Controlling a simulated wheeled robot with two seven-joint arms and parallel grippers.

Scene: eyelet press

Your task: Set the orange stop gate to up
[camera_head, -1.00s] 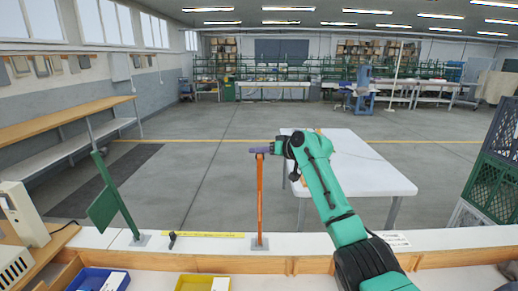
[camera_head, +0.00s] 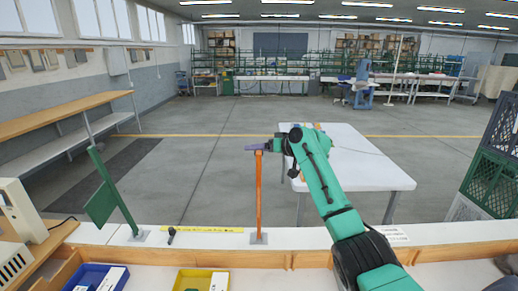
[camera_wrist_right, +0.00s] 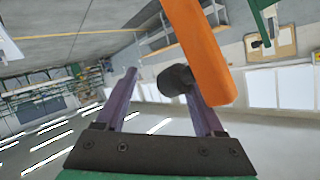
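The orange stop gate (camera_head: 259,195) is a thin bar that stands upright on a small grey base plate at the counter's back edge. My right gripper (camera_head: 252,148) is at the top of the bar, its purple fingers pointing left. In the right wrist view the orange gate (camera_wrist_right: 202,50) crosses in front of one finger. A black knob (camera_wrist_right: 174,80) on the gate lies between the spread fingers of the right gripper (camera_wrist_right: 160,88), close to the right-hand finger and apart from the other. My left gripper is not in view.
A green post with a flat paddle (camera_head: 101,203) leans to the left of the gate. A short black lever (camera_head: 171,234) and a yellow strip (camera_head: 210,230) lie between them. Blue (camera_head: 82,273) and yellow (camera_head: 181,280) bins sit in front. A white table (camera_head: 368,172) stands behind.

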